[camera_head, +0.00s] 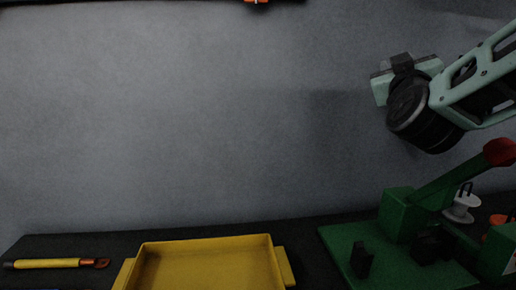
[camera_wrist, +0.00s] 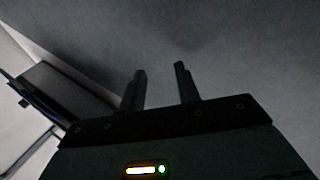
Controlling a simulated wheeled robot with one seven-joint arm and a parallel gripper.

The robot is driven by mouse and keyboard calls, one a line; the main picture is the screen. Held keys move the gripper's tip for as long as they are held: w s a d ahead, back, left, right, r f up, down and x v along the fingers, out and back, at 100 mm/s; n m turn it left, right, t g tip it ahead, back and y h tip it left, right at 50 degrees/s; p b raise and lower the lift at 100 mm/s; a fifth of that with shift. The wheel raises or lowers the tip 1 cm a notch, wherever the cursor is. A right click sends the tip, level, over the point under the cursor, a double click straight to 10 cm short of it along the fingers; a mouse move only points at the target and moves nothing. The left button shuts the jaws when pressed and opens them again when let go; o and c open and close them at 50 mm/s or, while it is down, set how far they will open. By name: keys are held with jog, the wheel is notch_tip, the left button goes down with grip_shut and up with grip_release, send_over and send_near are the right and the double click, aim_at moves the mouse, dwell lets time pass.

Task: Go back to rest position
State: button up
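My gripper (camera_wrist: 161,70) shows in the wrist view as two dark fingers standing apart, with nothing between them. Only grey wall lies beyond its fingertips. In the head view my pale green and black arm comes in from the upper right and is raised above the green device (camera_head: 397,215). The fingers cannot be made out clearly in the head view.
A dark table (camera_head: 70,243) runs along the bottom. It holds a yellow tray (camera_head: 205,243), a yellow rod with an orange tip (camera_head: 48,263), and the green device with a red-ended lever (camera_head: 498,152) under my arm. White and orange parts stand at the far right.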

jog(key=a+f+n+g+y, duration=0.1)
jog(key=a+f+y, duration=0.2)
jog(key=a, duration=0.1)
jog(key=a+f+n+g+y+p, duration=0.1)
jog(key=a+f+y, duration=0.2)
jog(key=a, duration=0.1)
jog(key=a+f+n+g+y, duration=0.1)
jog(key=a+f+n+y, duration=0.1)
jog(key=a+f+y, duration=0.1)
jog(key=shift+s+a+g, duration=0.4)
jog(key=shift+a, duration=0.25)
jog(key=s+a+f+n+g+y+p, duration=0.1)
jog(key=s+a+f+n+g, duration=0.1)
jog(key=s+a+f+g, duration=0.55)
jog(key=s+a+f+n+g+y+p, duration=0.15)
jog(key=s+f+g, duration=0.35)
jog(key=s+f, duration=0.5)
jog(key=s+d+f+g+h+p, duration=0.1)
jog(key=s+d+g+h, duration=0.2)
jog(key=s, duration=0.9)
jog(key=shift+d+g, duration=0.6)
jog(key=shift+g, duration=0.05)
jog(key=shift+f+m, duration=0.1)
jog(key=shift+m, duration=0.15)
